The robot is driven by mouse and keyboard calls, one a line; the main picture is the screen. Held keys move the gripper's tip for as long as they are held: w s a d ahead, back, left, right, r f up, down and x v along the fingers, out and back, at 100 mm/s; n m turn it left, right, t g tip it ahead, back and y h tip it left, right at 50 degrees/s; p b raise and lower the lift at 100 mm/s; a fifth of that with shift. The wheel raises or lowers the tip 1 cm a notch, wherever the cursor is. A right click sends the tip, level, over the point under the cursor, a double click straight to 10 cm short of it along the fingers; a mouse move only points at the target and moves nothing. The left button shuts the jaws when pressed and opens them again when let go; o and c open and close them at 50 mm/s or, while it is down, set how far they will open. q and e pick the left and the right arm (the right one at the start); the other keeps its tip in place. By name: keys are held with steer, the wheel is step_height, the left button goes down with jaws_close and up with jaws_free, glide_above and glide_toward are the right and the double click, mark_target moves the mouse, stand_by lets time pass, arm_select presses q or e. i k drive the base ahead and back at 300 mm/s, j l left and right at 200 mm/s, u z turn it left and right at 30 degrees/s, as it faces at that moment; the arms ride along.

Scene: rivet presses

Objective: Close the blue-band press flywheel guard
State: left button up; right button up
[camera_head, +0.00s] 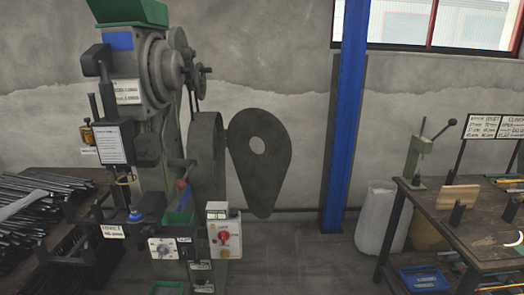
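The green rivet press (150,140) stands left of centre, with a blue band (118,41) near its top. Its teardrop-shaped flywheel guard (260,180), dark green with a round hole, hangs swung out to the right. The guard is open, joined along its left edge to the round housing (205,165) on the press's right side.
A control box with a red switch (223,238) sits low in front of the housing. A bench (450,225) with tools stands at right, and a rack of dark rods (40,205) at left. A blue post (346,120) rises behind. Floor right of the press is clear.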

mark_target(261, 177)
steer(key=i+l+z, duration=0.1)
steer(key=i+z, duration=0.35)
steer(key=i, duration=1.55)
steer(key=i+l+u, duration=0.15)
steer(key=i, duration=0.55)
steer(key=i+u, duration=0.4)
steer(key=i+l+u, duration=0.15)
steer(key=u, duration=0.25)
steer(key=i+l+u, duration=0.25)
steer(key=u, duration=0.15)
steer(key=i+l+u, duration=0.35)
steer(key=k, duration=0.1)
